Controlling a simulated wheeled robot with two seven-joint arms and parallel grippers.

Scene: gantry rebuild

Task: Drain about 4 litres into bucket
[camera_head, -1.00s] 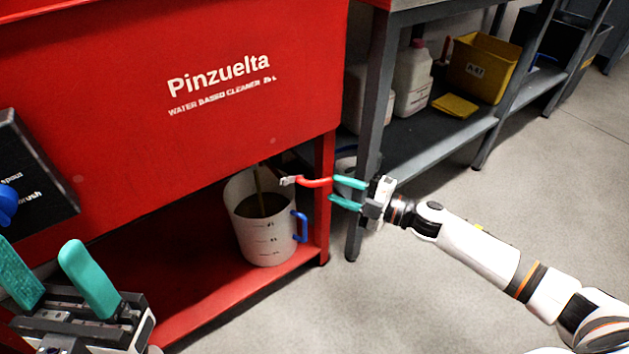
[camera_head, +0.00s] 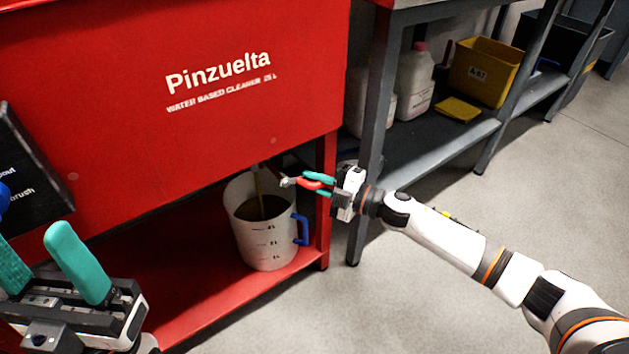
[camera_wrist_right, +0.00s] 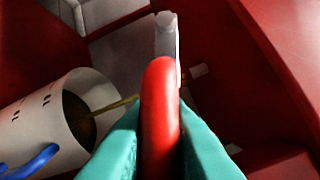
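A white bucket (camera_head: 262,245) with a blue handle (camera_head: 301,230) and dark level marks stands on the red lower shelf under the Pinzuelta tank. A thin yellowish stream runs into it, and dark brown liquid (camera_head: 262,208) shows inside. The exact level against the marks is hard to read. My right gripper (camera_head: 318,184) has its teal fingers on both sides of the red valve handle (camera_head: 312,184), just right of the bucket's rim. In the right wrist view the fingers press close against the red handle (camera_wrist_right: 160,110). My left gripper (camera_head: 30,240) is open and empty at lower left.
The red tank (camera_head: 120,90) fills the upper left, with a dark sign (camera_head: 35,180) on its front. A grey shelf rack (camera_head: 425,150) at right holds a white jug (camera_head: 414,80) and a yellow bin (camera_head: 482,68). The floor at right is clear.

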